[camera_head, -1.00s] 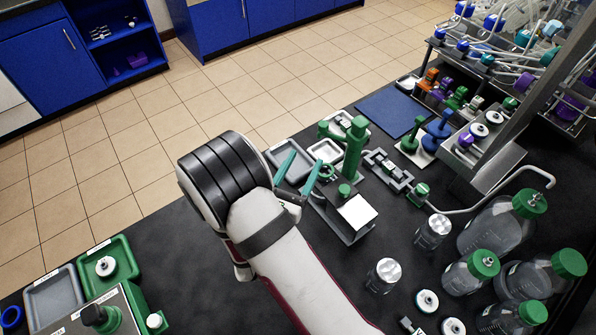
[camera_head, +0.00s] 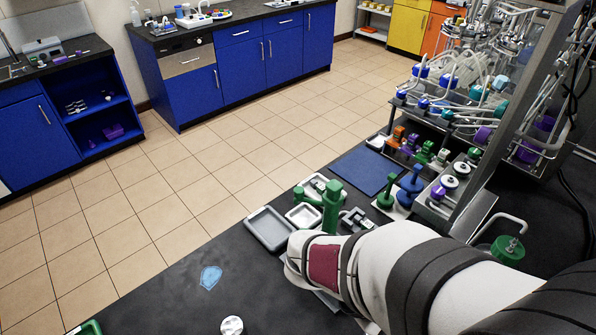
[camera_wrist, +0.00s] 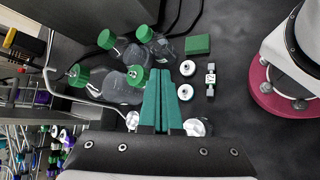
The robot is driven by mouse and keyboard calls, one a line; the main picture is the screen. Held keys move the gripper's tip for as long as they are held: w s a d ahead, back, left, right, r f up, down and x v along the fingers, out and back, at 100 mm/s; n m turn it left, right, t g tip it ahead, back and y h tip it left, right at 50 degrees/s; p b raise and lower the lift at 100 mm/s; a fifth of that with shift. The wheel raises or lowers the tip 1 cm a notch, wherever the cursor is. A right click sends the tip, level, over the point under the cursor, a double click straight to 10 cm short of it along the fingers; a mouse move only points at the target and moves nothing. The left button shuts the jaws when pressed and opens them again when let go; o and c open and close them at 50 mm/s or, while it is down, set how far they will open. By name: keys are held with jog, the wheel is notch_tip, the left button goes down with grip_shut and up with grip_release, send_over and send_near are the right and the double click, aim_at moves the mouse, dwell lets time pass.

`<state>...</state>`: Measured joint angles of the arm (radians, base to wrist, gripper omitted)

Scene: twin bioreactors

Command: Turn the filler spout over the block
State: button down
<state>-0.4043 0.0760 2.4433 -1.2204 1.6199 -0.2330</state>
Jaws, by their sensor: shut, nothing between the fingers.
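The green filler (camera_head: 330,208) stands upright on the bench in the head view, with a short green spout (camera_head: 308,198) sticking out to its left. My arm covers the filler's foot and the area in front of it, so the white-topped block seen there earlier is hidden. In the wrist view my gripper (camera_wrist: 166,75) has its two teal fingers together, with nothing between them. My gripper is hidden behind my own arm in the head view. The wrist view does not show the filler, so I cannot tell the gripper's distance from it.
A grey tray (camera_head: 270,228) and a smaller white tray (camera_head: 304,215) lie left of the filler. Green and blue posts (camera_head: 410,180) stand to its right, near a blue mat (camera_head: 366,170). Green-capped bottles (camera_wrist: 125,86) and white round caps (camera_wrist: 187,68) surround the fingers in the wrist view.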

jog(key=s+a+m+g+y, duration=0.1)
jog(key=s+a+m+y, duration=0.4)
jog(key=m+y, duration=0.2)
jog(key=w+a+r+m+t+y, duration=0.1)
jog(key=w+a+m+t+y, duration=0.1)
jog(key=w+a+m+y, duration=0.15)
jog(key=w+a+r+t, duration=0.2)
jog(key=w+a+r, duration=0.15)
jog(key=w, duration=0.45)
jog(key=n+t, duration=0.3)
jog(key=n, duration=0.1)
send_over(316, 202)
jog(key=w+a, duration=0.4)
jog(key=f, duration=0.1)
notch_tip(316, 202, down, 9)
jog(key=shift+s+a+f, duration=0.15)
jog(key=shift+s+f, duration=0.05)
jog(key=shift+s, duration=0.15)
